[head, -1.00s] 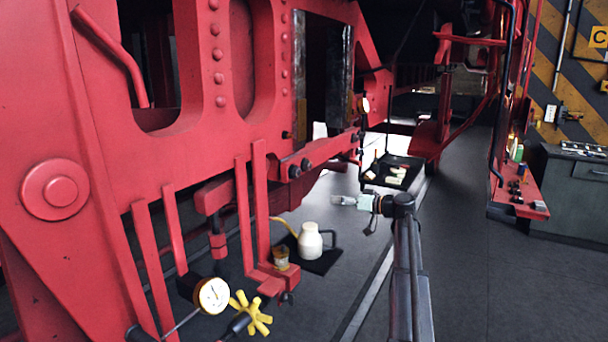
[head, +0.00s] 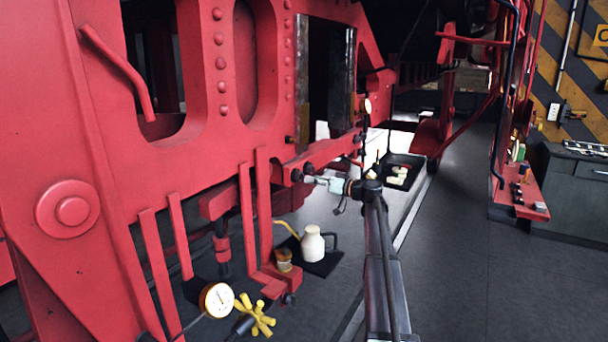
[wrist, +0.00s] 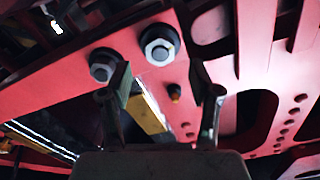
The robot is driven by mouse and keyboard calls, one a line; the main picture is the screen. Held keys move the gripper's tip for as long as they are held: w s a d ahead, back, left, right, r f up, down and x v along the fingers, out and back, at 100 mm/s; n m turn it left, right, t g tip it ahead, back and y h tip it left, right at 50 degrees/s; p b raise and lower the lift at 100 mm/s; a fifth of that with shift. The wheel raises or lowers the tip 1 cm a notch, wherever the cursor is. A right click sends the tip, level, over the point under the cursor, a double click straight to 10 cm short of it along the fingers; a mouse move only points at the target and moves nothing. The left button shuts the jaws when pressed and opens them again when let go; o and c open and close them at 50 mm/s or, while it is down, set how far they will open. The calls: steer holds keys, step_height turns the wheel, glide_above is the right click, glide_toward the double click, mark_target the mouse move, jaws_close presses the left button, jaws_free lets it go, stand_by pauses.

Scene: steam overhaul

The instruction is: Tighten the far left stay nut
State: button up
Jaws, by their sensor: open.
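Two dark-washered hex nuts sit on the red frame bar. In the wrist view one nut (wrist: 159,46) is near top centre and the other nut (wrist: 103,66) is to its left. In the head view the two nuts (head: 297,175) show as small dark knobs, just left of my gripper. My gripper (wrist: 160,76) is open and empty, its two fingers pointing up at the bar. The right-hand nut lies between the fingertips in the picture; the left nut is beside and partly behind the left finger. In the head view my gripper (head: 316,180) is close to the bar; contact cannot be told.
A pressure gauge (head: 217,299) and yellow handwheel (head: 254,315) are low at the front. A white oil can (head: 312,243) stands on a dark mat. A black tray (head: 401,171) lies farther back. A red shelf (head: 527,192) is at right.

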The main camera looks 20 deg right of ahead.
mark_target(302, 177)
steer(key=shift+p+x, duration=0.65)
steer(key=shift+x, duration=1.7)
steer(key=c, duration=1.2)
